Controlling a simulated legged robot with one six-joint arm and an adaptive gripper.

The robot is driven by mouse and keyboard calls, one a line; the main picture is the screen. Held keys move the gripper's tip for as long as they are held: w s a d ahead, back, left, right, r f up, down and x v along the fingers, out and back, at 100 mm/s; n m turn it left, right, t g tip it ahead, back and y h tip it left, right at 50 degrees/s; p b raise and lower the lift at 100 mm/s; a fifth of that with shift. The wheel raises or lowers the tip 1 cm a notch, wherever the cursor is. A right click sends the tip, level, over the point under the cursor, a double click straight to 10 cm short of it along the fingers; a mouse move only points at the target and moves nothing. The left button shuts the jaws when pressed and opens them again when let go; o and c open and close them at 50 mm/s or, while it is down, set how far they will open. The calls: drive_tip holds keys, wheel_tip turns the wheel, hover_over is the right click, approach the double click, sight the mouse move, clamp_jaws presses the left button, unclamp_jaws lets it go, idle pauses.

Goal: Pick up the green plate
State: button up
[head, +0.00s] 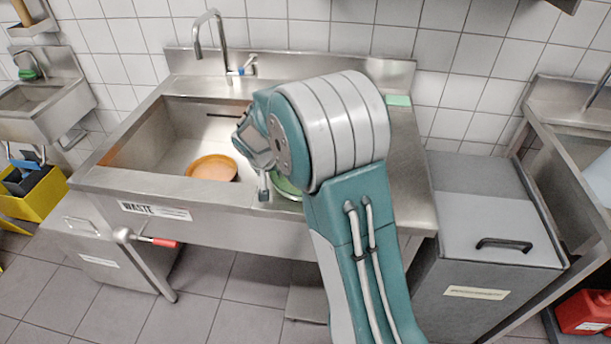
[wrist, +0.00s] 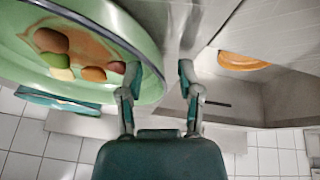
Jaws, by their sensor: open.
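In the head view only a sliver of the plate (head: 287,188) shows on the counter right of the sink basin; my arm hides the rest. My gripper (wrist: 158,68) is open at the plate's edge. In the wrist view the rim passes between the two fingers, the left finger overlapping the plate. I cannot tell whether either finger touches it.
An orange plate (head: 212,168) lies in the sink basin (head: 150,150), left of my gripper. A faucet (head: 222,60) stands behind. A light green item (head: 398,100) lies at the back right of the counter. A grey lidded bin (head: 490,215) stands to the right.

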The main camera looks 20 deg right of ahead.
drive_tip(key=shift+a, duration=0.1)
clamp_jaws()
